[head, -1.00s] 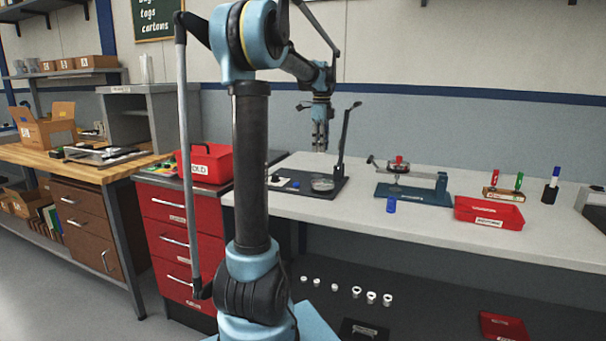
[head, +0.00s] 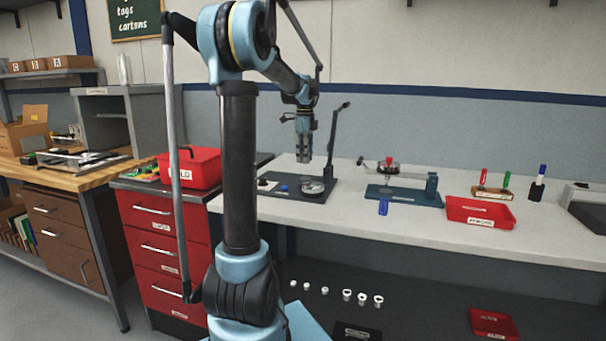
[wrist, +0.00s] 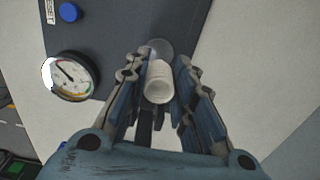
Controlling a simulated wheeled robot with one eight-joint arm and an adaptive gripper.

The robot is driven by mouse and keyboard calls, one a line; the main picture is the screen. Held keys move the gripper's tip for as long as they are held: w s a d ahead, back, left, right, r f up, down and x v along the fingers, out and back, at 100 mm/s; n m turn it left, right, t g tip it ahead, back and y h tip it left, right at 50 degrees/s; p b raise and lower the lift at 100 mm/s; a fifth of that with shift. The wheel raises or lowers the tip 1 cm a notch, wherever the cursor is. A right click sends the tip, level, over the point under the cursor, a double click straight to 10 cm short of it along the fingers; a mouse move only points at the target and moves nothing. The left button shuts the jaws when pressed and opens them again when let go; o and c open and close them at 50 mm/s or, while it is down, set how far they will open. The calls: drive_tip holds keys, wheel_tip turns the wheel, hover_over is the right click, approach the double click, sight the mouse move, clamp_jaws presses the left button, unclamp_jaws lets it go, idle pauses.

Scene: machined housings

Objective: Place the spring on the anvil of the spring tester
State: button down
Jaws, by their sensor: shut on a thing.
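My gripper (wrist: 160,85) is shut on a pale, ribbed cylinder, the spring (wrist: 159,82), which sits between the two fingers in the wrist view. The spring tester has a dark base plate (wrist: 115,25) with a dial gauge (wrist: 70,76). A round grey disc, the apparent anvil (wrist: 161,47), shows just beyond the spring and is partly covered by it. The spring is too small to make out there.
A teal-based bench fixture (head: 405,194) and a blue cylinder (head: 383,207) stand right of the tester. A red tray (head: 480,212) and a marker rack (head: 492,192) lie farther right. A red box (head: 190,168) stands left on the drawer cabinet.

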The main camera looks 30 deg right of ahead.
sight(304, 178)
drive_tip(key=shift+f, duration=2.9)
drive_tip(key=shift+f, duration=0.1)
drive_tip(key=c, duration=1.3)
unclamp_jaws()
drive_tip(key=shift+c, duration=0.2)
drive_tip(key=shift+s, duration=0.1)
wheel_tip(304, 178, up, 12)
drive_tip(key=shift+r, duration=0.1)
drive_tip(key=s+a+f+n, duration=0.2)
drive_tip(key=a+n, duration=0.2)
drive_tip(key=a, duration=0.5)
drive_tip(key=s+a+f+n, duration=0.3)
drive_tip(key=a+n, duration=0.2)
drive_tip(key=a, duration=0.3)
drive_tip(key=s+a+f+n+t, duration=0.1)
drive_tip(key=s+a+f+n, duration=0.2)
drive_tip(key=a, duration=0.6)
drive_tip(key=shift+s+a+n, duration=0.1)
drive_tip(key=shift+a+n, duration=0.25)
drive_tip(key=shift+n, duration=0.45)
drive_tip(key=s+a+f+n+t, duration=0.1)
drive_tip(key=s+a+f+n, duration=1.3)
drive_tip(key=f, duration=0.4)
drive_tip(key=shift+s+n, duration=0.3)
drive_tip(key=shift+s, duration=0.45)
